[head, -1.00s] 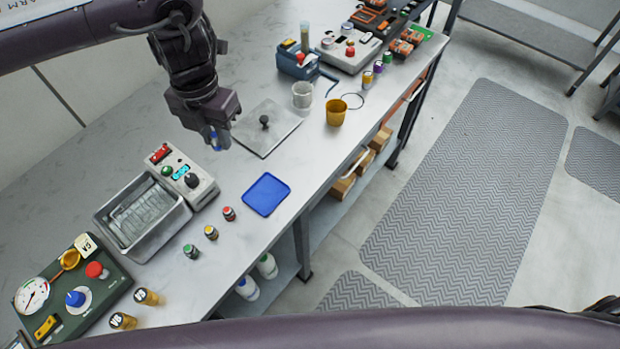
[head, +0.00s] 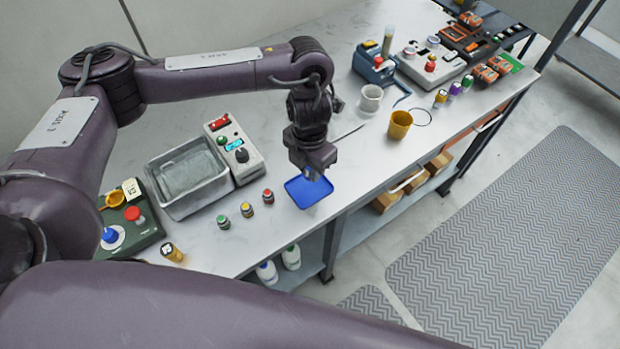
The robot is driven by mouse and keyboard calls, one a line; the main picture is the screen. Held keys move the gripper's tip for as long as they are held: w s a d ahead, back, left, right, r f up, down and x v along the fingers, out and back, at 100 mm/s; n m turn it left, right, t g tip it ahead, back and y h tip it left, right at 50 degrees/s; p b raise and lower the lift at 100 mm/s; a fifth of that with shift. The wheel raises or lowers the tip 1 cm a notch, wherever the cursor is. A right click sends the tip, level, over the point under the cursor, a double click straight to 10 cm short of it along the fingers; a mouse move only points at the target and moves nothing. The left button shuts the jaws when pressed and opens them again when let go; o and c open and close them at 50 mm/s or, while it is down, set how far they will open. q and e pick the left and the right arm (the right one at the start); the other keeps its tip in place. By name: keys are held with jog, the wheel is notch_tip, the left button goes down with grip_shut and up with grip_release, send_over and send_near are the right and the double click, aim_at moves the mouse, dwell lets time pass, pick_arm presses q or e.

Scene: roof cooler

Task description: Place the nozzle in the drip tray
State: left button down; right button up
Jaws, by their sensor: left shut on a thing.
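The drip tray looks to be the shallow blue tray (head: 298,194), lying flat near the front edge of the bench. My left gripper (head: 312,177) points down over the back right part of this tray and covers some of it. It is shut on the nozzle, which is hardly visible between the fingertips against the blue. I cannot tell whether the nozzle touches the tray. My right gripper is not in view.
A grey basin (head: 163,200) and control box (head: 247,168) stand left of the tray. Several small capped bottles (head: 246,209) stand near its left side. The bench edge is close in front.

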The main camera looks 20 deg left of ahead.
aim_at(309, 187)
pick_arm(q)
jog(key=shift+f, duration=0.75)
notch_tip(309, 187, down, 4)
jog(key=shift+r+b, duration=0.25)
jog(key=shift+b, duration=0.2)
jog(key=shift+f, duration=0.15)
jog(key=c, duration=1.2)
grip_release()
